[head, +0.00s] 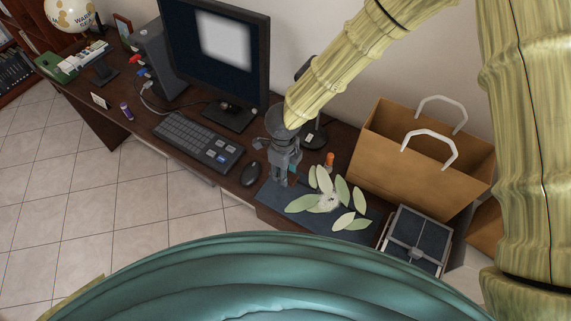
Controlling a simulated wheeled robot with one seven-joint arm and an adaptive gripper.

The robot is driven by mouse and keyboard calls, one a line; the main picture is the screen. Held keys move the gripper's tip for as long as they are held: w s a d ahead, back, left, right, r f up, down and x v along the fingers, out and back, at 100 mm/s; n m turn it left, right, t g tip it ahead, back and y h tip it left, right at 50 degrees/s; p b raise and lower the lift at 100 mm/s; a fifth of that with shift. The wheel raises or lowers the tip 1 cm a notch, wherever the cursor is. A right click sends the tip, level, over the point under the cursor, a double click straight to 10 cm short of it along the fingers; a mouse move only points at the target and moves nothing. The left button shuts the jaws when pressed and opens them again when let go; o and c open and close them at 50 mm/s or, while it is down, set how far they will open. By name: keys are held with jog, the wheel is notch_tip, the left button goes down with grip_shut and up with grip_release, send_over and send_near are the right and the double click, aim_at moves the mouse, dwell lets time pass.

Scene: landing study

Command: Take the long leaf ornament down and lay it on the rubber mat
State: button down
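The leaf ornament (328,203), with several pale green leaves spread around a whitish centre, appears to lie on the dark blue rubber mat (272,197) at the front right of the desk. Some leaves reach toward the mat's back and right edges. My gripper (284,180) is grey and points down above the left part of the mat, just left of the leaves. No leaf is visibly held in it. Its fingertips are small and partly merge with the dark mat, so their opening is unclear.
A brown paper bag (415,160) with white handles stands right of the mat. A dark-panelled box (417,240) is at its front right. A mouse (250,173), keyboard (198,140) and monitor (215,55) are on the left. A small orange-topped item (329,160) stands behind the leaves.

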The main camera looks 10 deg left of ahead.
aim_at(284, 188)
jog(key=shift+s+f, duration=0.2)
jog(key=shift+s, duration=0.05)
jog(key=shift+f+b, duration=0.3)
jog(key=shift+b, duration=0.2)
jog(key=shift+w+f+b, duration=0.3)
jog(key=shift+f, duration=0.25)
jog(key=shift+w+f+b, duration=0.25)
jog(key=shift+f+b, duration=0.05)
jog(key=shift+f, duration=0.5)
jog(key=shift+s+f+b, duration=0.35)
jog(key=shift+f+b, duration=0.05)
jog(key=shift+b, duration=0.45)
jog(key=shift+w+f+b, duration=0.1)
jog(key=shift+f+b, duration=0.35)
jog(key=shift+f, duration=0.8)
